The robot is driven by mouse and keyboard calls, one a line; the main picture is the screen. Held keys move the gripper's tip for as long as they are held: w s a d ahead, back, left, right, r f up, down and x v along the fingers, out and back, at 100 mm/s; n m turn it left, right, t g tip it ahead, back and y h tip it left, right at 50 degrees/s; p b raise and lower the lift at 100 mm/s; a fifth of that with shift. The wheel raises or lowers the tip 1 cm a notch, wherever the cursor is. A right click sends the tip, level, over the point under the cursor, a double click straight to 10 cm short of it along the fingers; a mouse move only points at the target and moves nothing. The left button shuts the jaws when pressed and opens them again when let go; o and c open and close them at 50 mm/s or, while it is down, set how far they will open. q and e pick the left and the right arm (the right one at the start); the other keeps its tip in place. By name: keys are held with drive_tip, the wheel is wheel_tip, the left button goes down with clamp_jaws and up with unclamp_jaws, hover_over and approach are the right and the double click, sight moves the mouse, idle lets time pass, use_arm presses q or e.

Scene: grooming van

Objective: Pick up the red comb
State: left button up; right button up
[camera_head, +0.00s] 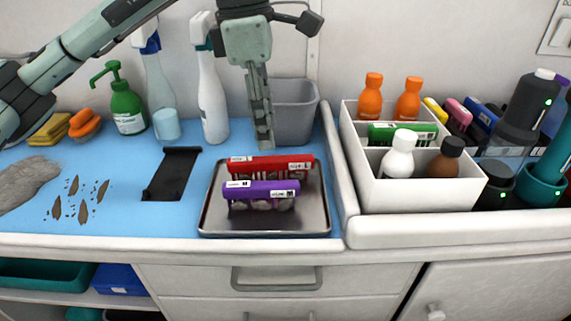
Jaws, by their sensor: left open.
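The red comb (270,164) lies at the back of a metal tray (213,222) on the blue counter. A purple comb (261,190) lies in front of it, partly covering its lower part. Both carry white labels. My left gripper (264,143) points down just above and behind the red comb, near the middle of its length. Its fingers look narrow from this side, and nothing shows between them. I cannot tell whether the fingertips touch the comb. My right gripper is not in view.
A white divided box (425,195) with bottles and a green comb (402,132) stands right of the tray, behind a raised counter edge. A grey bin (294,112) and spray bottles (211,95) stand behind. A black holder (173,173) lies left of the tray.

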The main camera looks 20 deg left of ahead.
sight(270, 158)
use_arm(q)
drive_tip(key=shift+d+f+p, duration=0.15)
drive_tip(key=shift+d+f, duration=0.05)
drive_tip(key=shift+f, duration=1.75)
drive_tip(key=shift+d+f+p, duration=0.15)
drive_tip(key=shift+f, duration=1.8)
clamp_jaws()
